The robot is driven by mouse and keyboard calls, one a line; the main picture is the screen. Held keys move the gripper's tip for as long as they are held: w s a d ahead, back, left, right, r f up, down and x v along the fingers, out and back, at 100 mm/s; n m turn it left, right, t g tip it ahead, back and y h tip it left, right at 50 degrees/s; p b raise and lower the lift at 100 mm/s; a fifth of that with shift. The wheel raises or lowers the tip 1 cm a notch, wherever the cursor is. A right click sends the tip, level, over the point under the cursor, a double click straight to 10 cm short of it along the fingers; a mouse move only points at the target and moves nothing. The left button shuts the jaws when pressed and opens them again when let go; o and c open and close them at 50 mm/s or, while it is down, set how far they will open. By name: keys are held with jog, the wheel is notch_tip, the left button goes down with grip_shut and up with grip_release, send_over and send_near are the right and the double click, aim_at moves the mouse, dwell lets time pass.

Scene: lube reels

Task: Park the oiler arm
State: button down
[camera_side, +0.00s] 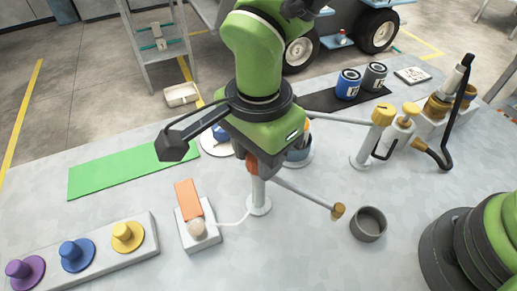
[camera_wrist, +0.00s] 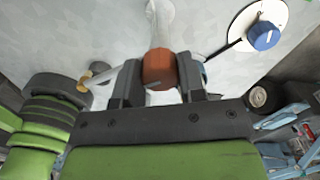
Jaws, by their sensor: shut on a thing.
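The oiler arm is a thin grey rod (camera_side: 300,193) on a white post (camera_side: 259,195) with a round base. My gripper (camera_wrist: 160,75) is shut on the orange-brown knob (camera_wrist: 160,62) at the post's top, one finger on each side. In the side view the knob (camera_side: 252,165) is partly hidden by my gripper. In the wrist view the rod runs left behind a finger, its tip (camera_wrist: 97,70) near the green and black parts.
A white box with an orange lever (camera_side: 187,195) stands left of the post. Purple, blue and yellow knobs (camera_side: 128,236) sit on a front-left strip. A blue-knobbed dial (camera_wrist: 265,37) is behind the post. A brass-topped post (camera_side: 382,115) and cans (camera_side: 348,84) stand right. The front middle is clear.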

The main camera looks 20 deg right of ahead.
dwell(0.3)
jog(key=c, duration=0.7)
grip_release()
notch_tip(320, 180, up, 10)
jog(key=shift+d, duration=0.1)
jog(key=d+r+n+t+y, duration=0.1)
jog(key=d+r+n+y, duration=0.15)
jog(key=d+r, duration=0.55)
jog(key=s+d+n+t, duration=0.3)
jog(key=s+d, duration=0.2)
jog(key=d, duration=0.2)
jog(key=s+d+r+n+t, duration=0.1)
jog(key=s+d+n+t, duration=0.2)
jog(key=s+d, duration=0.3)
jog(key=d+n, duration=0.1)
jog(key=d, duration=0.1)
jog(key=shift+d, duration=0.3)
